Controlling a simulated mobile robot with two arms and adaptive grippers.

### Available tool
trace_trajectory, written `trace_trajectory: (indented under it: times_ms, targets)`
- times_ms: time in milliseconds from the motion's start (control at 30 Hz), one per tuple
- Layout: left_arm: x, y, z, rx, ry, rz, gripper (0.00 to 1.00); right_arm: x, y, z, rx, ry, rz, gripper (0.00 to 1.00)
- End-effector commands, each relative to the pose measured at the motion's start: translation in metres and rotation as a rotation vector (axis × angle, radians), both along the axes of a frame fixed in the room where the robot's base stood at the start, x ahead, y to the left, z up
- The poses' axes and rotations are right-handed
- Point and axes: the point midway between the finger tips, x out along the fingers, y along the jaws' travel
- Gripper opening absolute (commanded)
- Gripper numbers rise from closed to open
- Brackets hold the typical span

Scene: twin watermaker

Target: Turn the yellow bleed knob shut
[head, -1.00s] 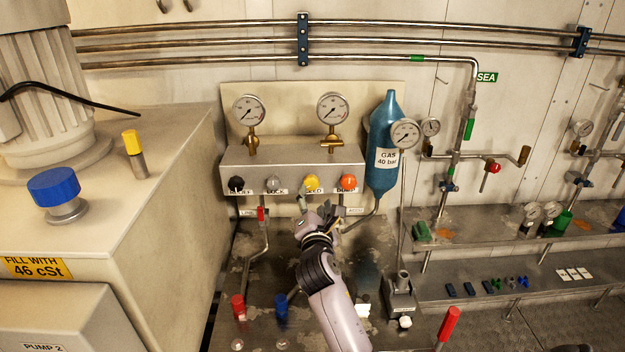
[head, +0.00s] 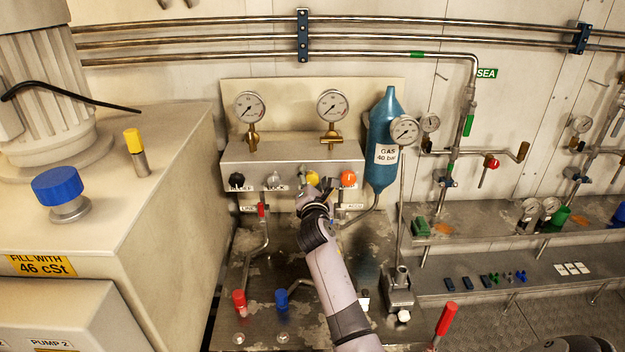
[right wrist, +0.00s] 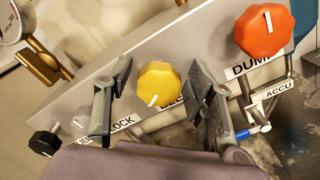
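The yellow bleed knob (head: 312,177) sits on the front of the grey valve block (head: 290,155), between the grey lock knob (head: 273,179) and the orange dump knob (head: 348,178). In the right wrist view the yellow knob (right wrist: 158,84) shows a white mark pointing down and slightly left. My right gripper (head: 318,188) is just below and in front of it. In the right wrist view my right gripper (right wrist: 163,90) is open, one finger on each side of the knob, with gaps visible. My left gripper is not in view.
A black knob (head: 237,181) is at the block's left end. The orange knob (right wrist: 265,31) is close to the right finger in the wrist view. Two gauges (head: 332,105) stand above the block, and the blue gas bottle (head: 386,130) is to its right.

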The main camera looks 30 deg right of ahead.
Motion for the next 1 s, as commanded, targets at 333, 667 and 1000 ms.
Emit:
trace_trajectory:
  times_ms: [333,667,1000]
  targets:
    - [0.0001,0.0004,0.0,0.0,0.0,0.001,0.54,-0.0002,0.0003,-0.0001,0.0,0.0,0.0,0.24]
    - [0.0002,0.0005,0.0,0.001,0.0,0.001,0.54,-0.0003,0.0003,-0.0004,0.001,0.001,0.0,0.05]
    - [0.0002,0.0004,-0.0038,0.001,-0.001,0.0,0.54,-0.0004,0.0001,-0.0018,0.063,-0.038,0.001,0.05]
